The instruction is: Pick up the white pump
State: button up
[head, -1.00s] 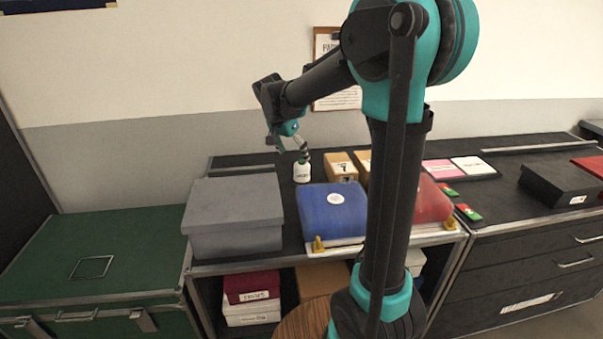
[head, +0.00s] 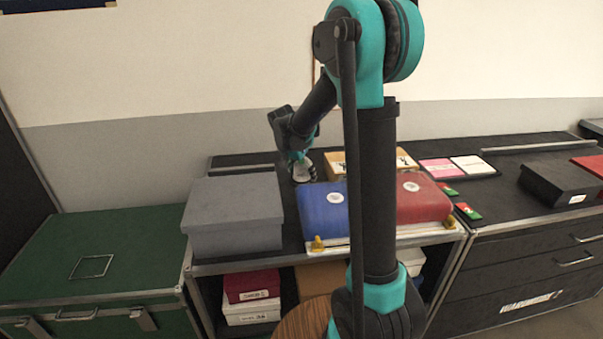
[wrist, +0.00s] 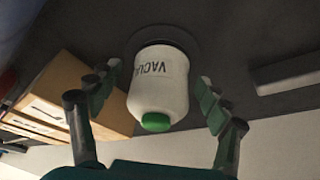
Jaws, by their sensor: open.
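The white pump (wrist: 158,85) is a rounded white bottle with dark lettering reading "VACU" and a green tip. In the wrist view it stands on a dark round base on the dark top, between the two fingers of my gripper (wrist: 160,95). The fingers are open, one on each side, with small gaps visible to the pump. In the head view the white pump (head: 301,172) is partly hidden behind my gripper (head: 300,158), which reaches down over it behind the blue box.
Tan boxes (wrist: 80,100) stand close beside the pump. A blue box (head: 322,210), a red box (head: 420,200) and a grey box (head: 235,215) stand in front and around. A metal bar (wrist: 290,74) lies on the dark top. A green trunk (head: 90,250) is at left.

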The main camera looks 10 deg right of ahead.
jog(key=shift+c, duration=0.3)
jog(key=c, duration=1.4)
jog(key=shift+c, duration=0.4)
jog(key=shift+r, duration=0.15)
